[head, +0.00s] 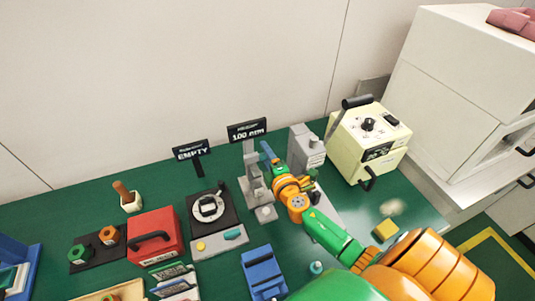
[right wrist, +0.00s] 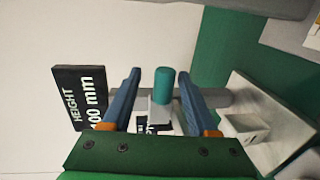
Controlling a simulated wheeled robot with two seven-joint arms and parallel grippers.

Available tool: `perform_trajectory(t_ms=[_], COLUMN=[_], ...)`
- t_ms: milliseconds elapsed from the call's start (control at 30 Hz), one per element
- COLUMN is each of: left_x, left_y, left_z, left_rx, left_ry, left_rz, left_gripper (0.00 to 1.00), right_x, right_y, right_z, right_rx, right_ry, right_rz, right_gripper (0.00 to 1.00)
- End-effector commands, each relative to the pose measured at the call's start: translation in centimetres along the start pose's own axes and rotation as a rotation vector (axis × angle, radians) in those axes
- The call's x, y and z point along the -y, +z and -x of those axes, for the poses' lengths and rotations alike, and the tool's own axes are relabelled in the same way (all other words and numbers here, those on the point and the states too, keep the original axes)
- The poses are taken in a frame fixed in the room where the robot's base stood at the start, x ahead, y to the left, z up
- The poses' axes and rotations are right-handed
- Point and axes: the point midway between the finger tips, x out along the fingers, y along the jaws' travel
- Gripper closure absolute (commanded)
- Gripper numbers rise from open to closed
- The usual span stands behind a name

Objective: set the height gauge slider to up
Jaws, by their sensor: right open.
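The height gauge (head: 251,170) is a grey upright column on a base near the wall, with a black sign reading 100 mm (head: 246,130) behind it. The sign also shows in the right wrist view (right wrist: 80,98). My right gripper (head: 270,156) is at the right side of the column with its blue fingers open. In the right wrist view a teal cylindrical knob (right wrist: 162,86) on a pale block lies between the open fingers (right wrist: 163,100), with gaps on both sides. In the head view my gripper hides part of the slider. My left gripper is not in view.
A grey box (head: 302,147) and a cream machine with a dial (head: 368,135) stand right of the gauge. A black dial plate (head: 211,212), a red box (head: 155,236) and a blue block (head: 263,272) stand left and in front. A yellow block (head: 385,230) lies right of my arm.

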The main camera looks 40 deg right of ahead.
Motion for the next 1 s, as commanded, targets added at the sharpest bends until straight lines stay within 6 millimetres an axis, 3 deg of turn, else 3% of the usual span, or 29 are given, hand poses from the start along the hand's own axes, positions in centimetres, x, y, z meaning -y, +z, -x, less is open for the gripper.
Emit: perform_trajectory(t_ms=[400,867,1000], left_x=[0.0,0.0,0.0], left_y=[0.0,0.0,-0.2], left_z=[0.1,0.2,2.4], left_rx=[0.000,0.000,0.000], left_ry=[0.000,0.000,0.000], left_rz=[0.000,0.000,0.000], left_gripper=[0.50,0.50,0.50], right_x=[0.1,-0.1,-2.3], right_y=[0.0,0.0,0.0], right_z=[6.3,6.8,7.1], right_rx=[0.000,0.000,0.000], right_ry=[0.000,0.001,0.001], right_rz=[-0.001,0.000,0.000], right_gripper=[0.41,0.41,0.41])
